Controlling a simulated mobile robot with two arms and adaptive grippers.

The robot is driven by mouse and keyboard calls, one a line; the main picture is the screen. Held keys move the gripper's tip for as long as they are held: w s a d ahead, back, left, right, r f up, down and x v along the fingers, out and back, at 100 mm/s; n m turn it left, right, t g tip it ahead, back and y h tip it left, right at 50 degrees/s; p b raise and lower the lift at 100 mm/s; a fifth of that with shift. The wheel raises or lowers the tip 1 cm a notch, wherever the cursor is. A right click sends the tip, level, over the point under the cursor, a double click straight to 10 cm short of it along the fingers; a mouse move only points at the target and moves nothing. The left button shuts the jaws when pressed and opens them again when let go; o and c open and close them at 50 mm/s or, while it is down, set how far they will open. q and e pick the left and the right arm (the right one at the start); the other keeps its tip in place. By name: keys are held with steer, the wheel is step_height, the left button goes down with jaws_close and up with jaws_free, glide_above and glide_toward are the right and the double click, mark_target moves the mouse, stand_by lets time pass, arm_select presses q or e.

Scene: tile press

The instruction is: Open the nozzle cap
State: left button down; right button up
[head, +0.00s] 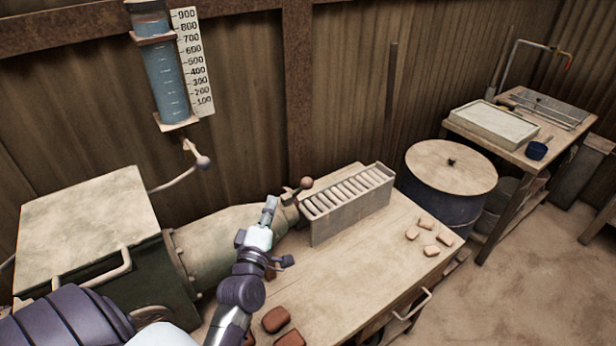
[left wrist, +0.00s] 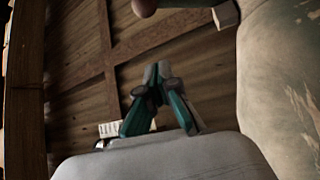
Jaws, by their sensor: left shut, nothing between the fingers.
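The press (head: 215,245) is a green-grey machine with a barrel lying along the back of the bench. At the barrel's right end is the nozzle, with a small lever ending in a brown ball knob (head: 306,183). The cap itself is hard to make out behind my gripper. My left gripper (head: 270,203) is shut and empty, just left of the knob and in front of the nozzle end. In the left wrist view its closed fingertips (left wrist: 158,68) point up, below and apart from a brown knob (left wrist: 145,6). The pale green barrel (left wrist: 283,80) fills the right side there.
A slotted rack (head: 350,205) stands right beside the nozzle. Reddish blocks (head: 276,319) lie at the bench's front and small tiles (head: 430,236) at its right. A lidded drum (head: 450,168) stands beyond.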

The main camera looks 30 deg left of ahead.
arm_select(q)
steer(key=r+p, duration=0.2)
glide_above(296, 194)
steer(key=s+a, duration=0.2)
steer(key=s, duration=0.3)
steer(key=d, duration=0.1)
steer(key=w+d+f+p, duration=0.1)
steer(key=d+p, duration=0.1)
steer(key=d, duration=0.1)
steer(key=shift+w+f, duration=0.15)
steer(key=shift+w, duration=0.1)
arm_select(e)
steer(key=r, duration=0.2)
steer(key=a+r, duration=0.1)
steer(key=r, duration=0.1)
steer(key=shift+a, duration=0.15)
steer(key=shift+w+f, duration=0.1)
